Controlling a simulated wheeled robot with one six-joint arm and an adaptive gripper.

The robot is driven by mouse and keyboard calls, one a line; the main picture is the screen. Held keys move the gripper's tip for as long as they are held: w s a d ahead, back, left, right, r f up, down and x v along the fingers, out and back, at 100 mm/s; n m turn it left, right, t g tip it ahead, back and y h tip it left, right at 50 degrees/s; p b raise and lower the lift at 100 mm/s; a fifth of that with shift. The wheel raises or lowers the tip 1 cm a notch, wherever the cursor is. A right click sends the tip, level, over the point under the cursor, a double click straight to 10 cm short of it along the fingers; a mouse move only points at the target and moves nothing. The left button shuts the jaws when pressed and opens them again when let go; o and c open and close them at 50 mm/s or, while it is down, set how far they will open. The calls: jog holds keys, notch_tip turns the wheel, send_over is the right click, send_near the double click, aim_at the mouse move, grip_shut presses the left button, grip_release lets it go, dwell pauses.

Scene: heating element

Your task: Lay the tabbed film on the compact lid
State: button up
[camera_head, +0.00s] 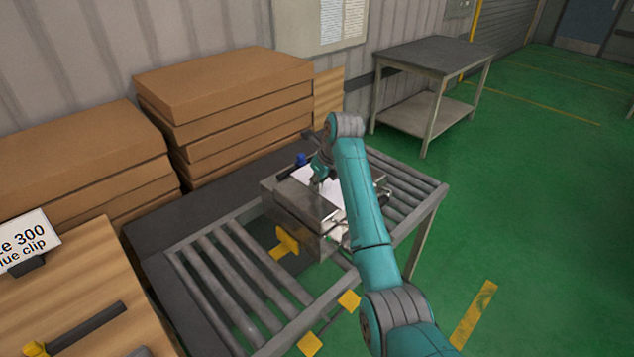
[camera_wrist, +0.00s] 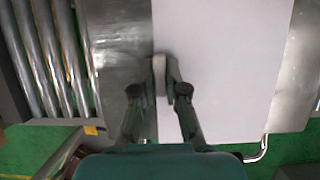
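The tabbed film (camera_wrist: 225,75) is a plain white sheet over a shiny metal lid (camera_wrist: 118,50) in the wrist view. Bare metal shows on both sides of it. My gripper (camera_wrist: 166,75) is at the sheet's left edge, with its fingers close together around a small pale tab. In the head view my gripper (camera_head: 321,176) is above the metal unit (camera_head: 298,208), and part of the white film (camera_head: 302,174) shows beside it. My arm hides much of the film and lid. I cannot tell whether the sheet touches the lid everywhere.
Stacked brown boxes (camera_head: 225,105) stand at the back left. A grey table (camera_head: 435,55) stands behind, and green floor is open at right.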

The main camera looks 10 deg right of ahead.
jog(key=o, duration=0.4)
jog(key=shift+r, duration=0.1)
jog(key=v, duration=1.2)
